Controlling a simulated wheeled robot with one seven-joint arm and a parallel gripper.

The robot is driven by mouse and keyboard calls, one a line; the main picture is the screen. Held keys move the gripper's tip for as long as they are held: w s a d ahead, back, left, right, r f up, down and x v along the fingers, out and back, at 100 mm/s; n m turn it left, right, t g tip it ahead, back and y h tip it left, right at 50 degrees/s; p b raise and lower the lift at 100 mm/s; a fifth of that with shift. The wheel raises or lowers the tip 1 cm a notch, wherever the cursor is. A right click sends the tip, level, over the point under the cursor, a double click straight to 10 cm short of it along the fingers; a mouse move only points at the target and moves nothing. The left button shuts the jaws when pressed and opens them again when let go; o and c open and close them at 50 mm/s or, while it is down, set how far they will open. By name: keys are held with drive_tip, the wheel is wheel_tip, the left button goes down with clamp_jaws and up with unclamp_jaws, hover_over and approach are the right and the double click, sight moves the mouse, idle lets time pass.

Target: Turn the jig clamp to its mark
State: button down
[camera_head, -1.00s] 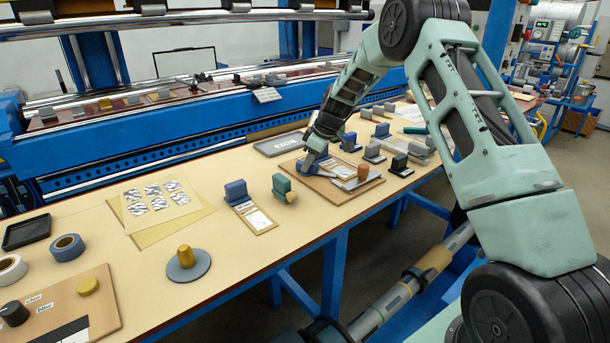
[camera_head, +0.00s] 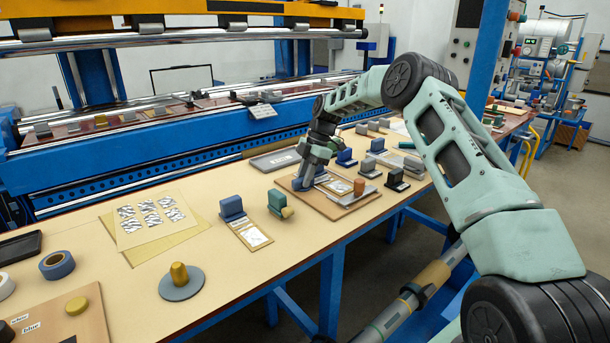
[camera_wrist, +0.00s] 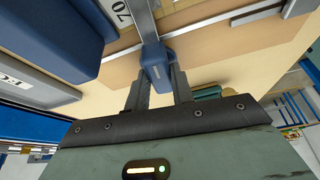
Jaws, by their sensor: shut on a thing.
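The jig board (camera_head: 347,210), a brown wooden plate with pale labelled strips, lies on the bench in the head view. My gripper (camera_head: 303,184) is over its left end, pointing down. In the wrist view my gripper (camera_wrist: 160,88) has both fingers close around a blue grip (camera_wrist: 155,65) at the end of a grey metal bar, which looks like the jig clamp's handle. A large blue block (camera_wrist: 55,35) and a plate marked with digits like "70" sit beside the bar. The clamp's mark cannot be made out.
A blue block on a labelled card (camera_head: 232,208) and a green block (camera_head: 279,203) stand left of the board. A grey tray (camera_head: 276,160) lies behind. Bare bench shows in front.

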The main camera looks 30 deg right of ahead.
sight(319, 180)
drive_tip(key=shift+w+n, duration=0.1)
drive_tip(key=shift+n, duration=0.6)
drive_tip(key=shift+g, duration=0.3)
drive_tip(key=c, duration=1.2)
unclamp_jaws()
drive_tip(key=s+p+v, duration=0.1)
drive_tip(key=p+v, duration=0.2)
drive_tip(key=v, duration=1.4)
drive_tip(key=shift+w+r, duration=0.2)
drive_tip(key=shift+w, duration=0.3)
drive_tip(key=shift+d, duration=0.1)
